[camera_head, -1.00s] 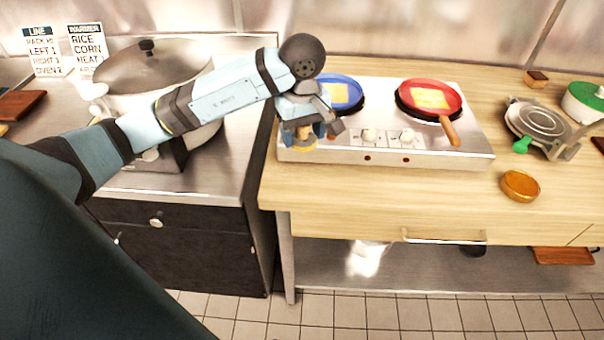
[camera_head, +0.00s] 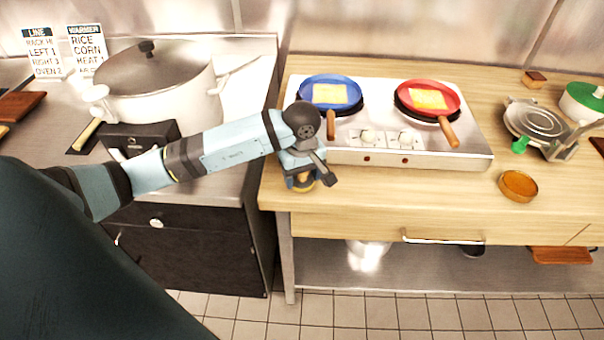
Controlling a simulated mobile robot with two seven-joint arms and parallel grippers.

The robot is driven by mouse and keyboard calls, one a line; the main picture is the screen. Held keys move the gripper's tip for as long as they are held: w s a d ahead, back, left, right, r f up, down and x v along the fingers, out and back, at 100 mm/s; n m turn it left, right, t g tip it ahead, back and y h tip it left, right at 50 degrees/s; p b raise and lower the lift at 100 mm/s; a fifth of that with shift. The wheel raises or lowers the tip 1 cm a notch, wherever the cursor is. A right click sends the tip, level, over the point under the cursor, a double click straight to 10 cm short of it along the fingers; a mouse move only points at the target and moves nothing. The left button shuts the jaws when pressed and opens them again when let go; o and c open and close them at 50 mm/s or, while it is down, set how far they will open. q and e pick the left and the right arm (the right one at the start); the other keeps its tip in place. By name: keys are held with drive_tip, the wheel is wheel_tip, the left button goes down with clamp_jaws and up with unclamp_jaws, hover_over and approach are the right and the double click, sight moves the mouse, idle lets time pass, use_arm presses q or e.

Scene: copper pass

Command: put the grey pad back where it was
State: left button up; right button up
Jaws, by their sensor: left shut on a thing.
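My left gripper (camera_head: 308,174) is over the front left of the wooden counter, below the blue pan's handle. It is shut on a small round thing with a yellow edge (camera_head: 304,187), mostly hidden by the fingers. I cannot tell whether this thing touches the counter. I cannot make out a grey pad for certain anywhere in view. My right gripper is not in view.
A steel two-burner stove (camera_head: 385,150) bears a blue pan (camera_head: 346,107) and a red pan (camera_head: 453,92). An orange dish (camera_head: 518,186) and a hinged round press (camera_head: 537,122) are at right. A large lidded pot (camera_head: 160,105) stands left. The counter front is clear.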

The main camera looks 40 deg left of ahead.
use_arm(q)
drive_tip(key=shift+f, duration=0.2)
drive_tip(key=o, duration=0.9)
drive_tip(key=shift+c, duration=0.2)
drive_tip(key=shift+r, duration=0.25)
wheel_tip(320, 180, up, 10)
drive_tip(key=shift+r+b, duration=0.25)
drive_tip(key=shift+b, duration=0.1)
drive_tip(key=shift+r, duration=0.7)
